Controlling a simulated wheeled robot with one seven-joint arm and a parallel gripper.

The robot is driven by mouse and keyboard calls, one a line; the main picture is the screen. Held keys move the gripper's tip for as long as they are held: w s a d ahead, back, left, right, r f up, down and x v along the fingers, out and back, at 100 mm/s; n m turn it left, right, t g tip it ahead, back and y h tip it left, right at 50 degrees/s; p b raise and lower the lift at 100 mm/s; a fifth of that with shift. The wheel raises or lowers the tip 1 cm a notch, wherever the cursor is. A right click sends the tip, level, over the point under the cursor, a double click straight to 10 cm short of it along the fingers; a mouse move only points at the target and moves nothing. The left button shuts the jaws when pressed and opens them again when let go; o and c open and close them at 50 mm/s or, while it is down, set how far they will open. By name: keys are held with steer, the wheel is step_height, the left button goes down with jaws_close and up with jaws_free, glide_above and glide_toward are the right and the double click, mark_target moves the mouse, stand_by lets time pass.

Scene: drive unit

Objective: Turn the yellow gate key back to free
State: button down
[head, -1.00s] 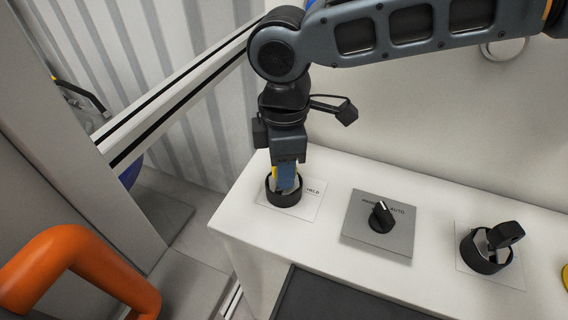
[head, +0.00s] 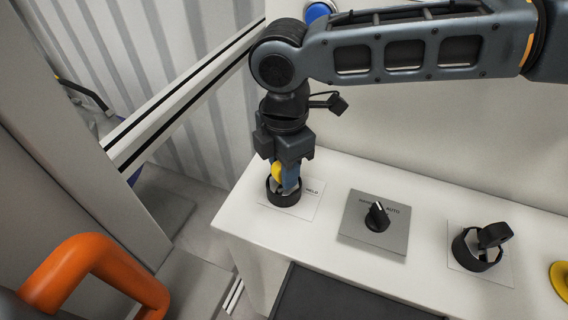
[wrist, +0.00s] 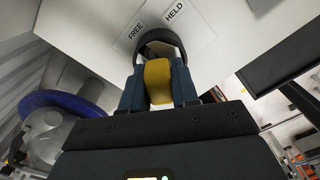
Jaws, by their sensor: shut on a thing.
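The yellow gate key (head: 277,172) stands in a black round collar (head: 283,193) at the left end of the white console. My gripper (head: 286,182) points down over the collar and is shut on the yellow key. In the wrist view the yellow key (wrist: 158,82) sits between the two blue fingers of my gripper (wrist: 158,90). The plate beyond the collar carries the words FREE (wrist: 136,31) and HELD (wrist: 175,11). The fingers and the collar hide the key's lower part, and I cannot tell which word it points to.
A grey plate with a black selector knob (head: 376,217) marked AUTO stands to the right. Further right is a black key in another collar (head: 478,250). A yellow round thing (head: 561,281) is at the right edge. An orange rail (head: 92,262) stands at the lower left.

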steer(key=n+p, duration=0.1)
steer(key=n, duration=0.3)
steer(key=shift+n, duration=0.4)
steer(key=n, duration=0.4)
stand_by(0.4)
steer(key=c, duration=0.8)
jaws_free()
